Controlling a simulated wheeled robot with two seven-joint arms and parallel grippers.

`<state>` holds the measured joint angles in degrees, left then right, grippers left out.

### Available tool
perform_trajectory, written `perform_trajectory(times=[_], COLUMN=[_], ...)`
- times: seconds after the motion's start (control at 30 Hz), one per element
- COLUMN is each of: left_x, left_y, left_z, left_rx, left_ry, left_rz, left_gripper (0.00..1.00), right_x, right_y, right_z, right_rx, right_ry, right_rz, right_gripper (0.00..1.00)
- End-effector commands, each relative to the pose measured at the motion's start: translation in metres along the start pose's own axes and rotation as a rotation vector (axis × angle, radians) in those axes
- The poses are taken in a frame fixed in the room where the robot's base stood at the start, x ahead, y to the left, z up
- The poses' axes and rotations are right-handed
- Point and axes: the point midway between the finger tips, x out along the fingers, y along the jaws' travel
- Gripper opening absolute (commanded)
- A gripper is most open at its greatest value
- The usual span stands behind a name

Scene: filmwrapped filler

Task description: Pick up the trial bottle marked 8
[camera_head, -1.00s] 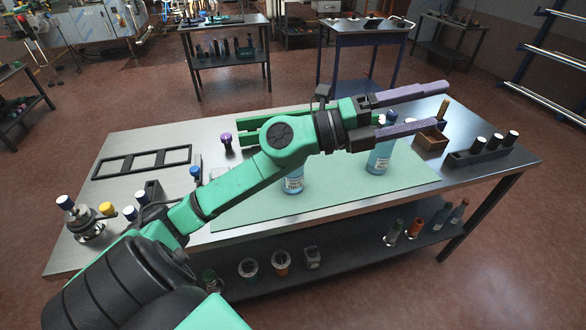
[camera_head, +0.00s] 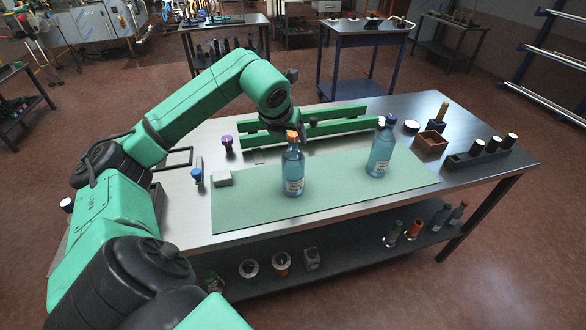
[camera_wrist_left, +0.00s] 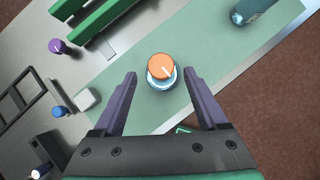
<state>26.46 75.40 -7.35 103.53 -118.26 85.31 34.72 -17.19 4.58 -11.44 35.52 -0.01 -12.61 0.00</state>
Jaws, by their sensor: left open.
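Two clear blue bottles with white labels stand upright on the green mat (camera_head: 245,205). One, with an orange cap (camera_head: 292,172), is at mid-mat; the other bottle (camera_head: 381,153) is to its right. The label numbers are too small to read, so I cannot tell which is marked 8. In the left wrist view the orange cap (camera_wrist_left: 161,67) shows between the spread fingers of my left gripper (camera_wrist_left: 160,73), which is open and empty. In the head view its fingers are mostly hidden behind my arm and the bottle. My right gripper is not in view.
A green slatted rack (camera_head: 335,123) stands just behind the bottles. A white block (camera_head: 222,178), a blue-capped item (camera_head: 197,177) and a purple-topped item (camera_head: 227,144) are to the left. A wooden box (camera_head: 430,142) and a dark holder (camera_head: 478,155) are at right. The mat between the bottles is clear.

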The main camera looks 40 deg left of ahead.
Motion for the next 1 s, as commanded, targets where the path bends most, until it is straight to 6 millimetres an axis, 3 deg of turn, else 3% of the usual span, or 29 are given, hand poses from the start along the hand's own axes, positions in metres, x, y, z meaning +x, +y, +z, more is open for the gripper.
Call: perform_trajectory(times=[0.13,0.27,0.47,0.6,0.67,1.0], left_x=[0.022,0.043,0.047,0.047,0.047,0.046], left_y=[-0.002,-0.002,-0.002,-0.002,-0.002,-0.002], left_z=[0.003,0.001,0.0,0.0,0.0,0.001], left_rx=[0.0,0.0,0.002,0.002,0.002,0.001], left_ry=[0.008,0.003,0.001,0.001,0.001,0.0], left_rz=[-0.003,-0.001,-0.001,-0.001,-0.001,-0.002], left_gripper=[0.75,0.75,0.75,0.22,0.0,0.0], right_x=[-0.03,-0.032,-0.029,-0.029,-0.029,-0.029], right_y=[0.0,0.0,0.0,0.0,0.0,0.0], right_z=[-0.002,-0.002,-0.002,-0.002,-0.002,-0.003], right_rx=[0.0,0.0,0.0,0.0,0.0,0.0], right_ry=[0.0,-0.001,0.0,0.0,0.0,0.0], right_rz=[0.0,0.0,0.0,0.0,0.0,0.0], right_gripper=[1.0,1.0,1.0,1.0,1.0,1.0])
